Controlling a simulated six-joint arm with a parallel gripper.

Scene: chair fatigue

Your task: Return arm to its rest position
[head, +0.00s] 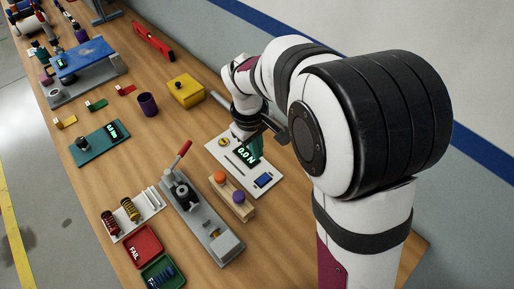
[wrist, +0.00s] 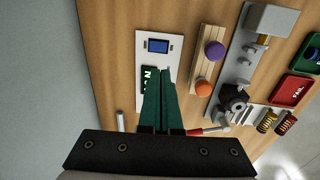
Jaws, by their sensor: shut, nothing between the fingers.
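My gripper (wrist: 166,98) has two dark green fingers pressed together, with nothing between them. In the head view my gripper (head: 254,146) hangs over the white force-gauge panel (head: 264,180), whose display reads 0.0 N. My white arm rises at the right and hides part of the bench behind it. In the wrist view the fingers cover part of the same panel (wrist: 145,38) and its display. I cannot tell the exact height of the fingertips above it.
A lever press (head: 208,218) with a red handle stands left of the panel. A wooden block (head: 222,192) holds orange and purple knobs.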

